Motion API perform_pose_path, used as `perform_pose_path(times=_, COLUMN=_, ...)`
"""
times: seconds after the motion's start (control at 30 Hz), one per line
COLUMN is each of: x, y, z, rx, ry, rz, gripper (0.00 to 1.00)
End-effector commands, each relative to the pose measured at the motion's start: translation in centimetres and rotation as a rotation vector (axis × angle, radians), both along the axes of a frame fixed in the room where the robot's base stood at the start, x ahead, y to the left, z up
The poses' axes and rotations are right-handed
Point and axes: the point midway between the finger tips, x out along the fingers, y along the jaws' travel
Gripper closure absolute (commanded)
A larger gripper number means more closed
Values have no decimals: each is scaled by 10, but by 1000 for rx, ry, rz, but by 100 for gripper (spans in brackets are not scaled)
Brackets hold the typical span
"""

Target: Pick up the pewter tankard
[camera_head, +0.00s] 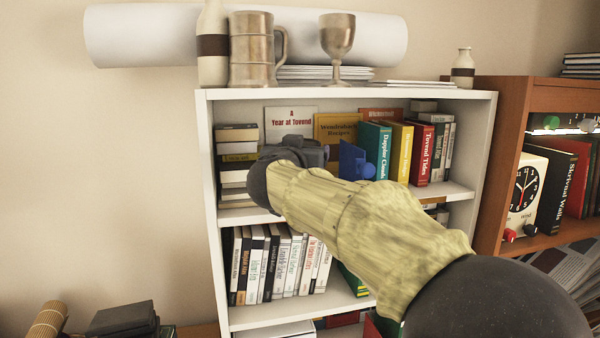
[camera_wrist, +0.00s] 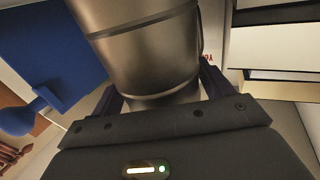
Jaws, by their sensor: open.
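In the head view a pewter-coloured tankard (camera_head: 252,50) stands upright on top of the white bookcase, its handle to the right. My gripper (camera_head: 303,147) is well below it, reaching into the middle compartment. In the wrist view a banded, round metal body (camera_wrist: 150,50) fills the space just ahead of my gripper (camera_wrist: 160,92). Its lower end lies between the two open fingers. In the head view my gripper and arm hide most of that spot.
A blue bookend-like piece (camera_head: 352,160) is right of my gripper; it also shows in the wrist view (camera_wrist: 50,45). Stacked books (camera_head: 237,150) are close on the left. A goblet (camera_head: 337,45) and bottle (camera_head: 212,45) flank the tankard on the bookcase (camera_head: 430,93).

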Motion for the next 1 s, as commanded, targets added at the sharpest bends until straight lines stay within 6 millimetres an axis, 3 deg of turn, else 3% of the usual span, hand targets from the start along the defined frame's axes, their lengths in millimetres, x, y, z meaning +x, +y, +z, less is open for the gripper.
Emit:
perform_pose_path(times=0.07, x=0, y=0, z=0, rx=0, ry=0, rz=0, gripper=21)
perform_pose_path(times=0.3, x=-1, y=0, z=2, rx=1, ry=-2, rz=1, gripper=63)
perform_pose_path(times=0.73, x=-11, y=3, z=13, rx=2, ry=-6, rz=2, gripper=63)
perform_pose_path(times=1.0, x=-58, y=15, z=39, rx=3, ry=-7, rz=4, gripper=63)
